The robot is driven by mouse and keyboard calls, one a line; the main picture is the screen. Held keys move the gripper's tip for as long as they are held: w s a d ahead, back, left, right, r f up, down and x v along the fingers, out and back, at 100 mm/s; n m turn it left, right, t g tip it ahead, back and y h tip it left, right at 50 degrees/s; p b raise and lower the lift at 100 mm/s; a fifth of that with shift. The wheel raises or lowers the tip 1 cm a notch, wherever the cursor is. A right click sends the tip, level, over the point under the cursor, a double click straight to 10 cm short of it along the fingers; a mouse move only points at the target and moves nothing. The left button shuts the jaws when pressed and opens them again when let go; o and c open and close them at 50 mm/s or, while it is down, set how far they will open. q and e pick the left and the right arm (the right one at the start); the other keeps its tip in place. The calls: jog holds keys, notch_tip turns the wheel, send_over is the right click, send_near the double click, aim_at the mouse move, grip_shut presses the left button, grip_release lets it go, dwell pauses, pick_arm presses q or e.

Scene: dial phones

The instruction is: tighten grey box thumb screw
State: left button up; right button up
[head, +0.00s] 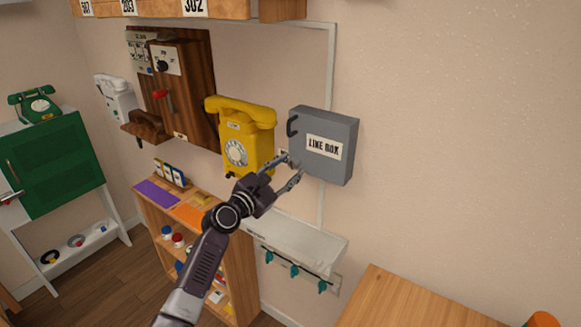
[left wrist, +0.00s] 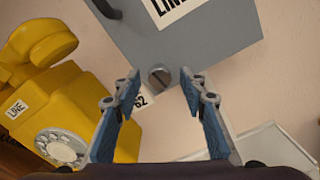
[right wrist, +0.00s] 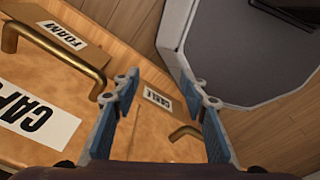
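The grey line box (head: 326,148) is fixed to the wall with its door shut, a dark handle on its left side and a "LINE BOX" label. In the left wrist view the box (left wrist: 205,40) fills the top, and a round slotted thumb screw (left wrist: 158,76) shows at its lower edge. My left gripper (head: 294,170) is at the box's lower left corner. In the left wrist view this gripper (left wrist: 160,95) is open, with the screw between and slightly beyond its fingertips. My right gripper (right wrist: 165,95) is open and empty, away from the box.
A yellow dial phone (head: 245,135) hangs just left of the box, close to my left gripper. A white shelf (head: 300,243) with teal hooks is below. A wooden shelf unit (head: 240,270) stands lower left. Drawers with brass handles (right wrist: 60,50) face my right gripper.

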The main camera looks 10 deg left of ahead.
pick_arm(q)
jog(key=shift+w+d, duration=0.15)
jog(key=shift+w, duration=0.4)
pick_arm(e)
jog(key=shift+w+d, duration=0.2)
jog(key=shift+d, duration=0.25)
pick_arm(q)
jog(key=shift+c, duration=0.7)
grip_shut()
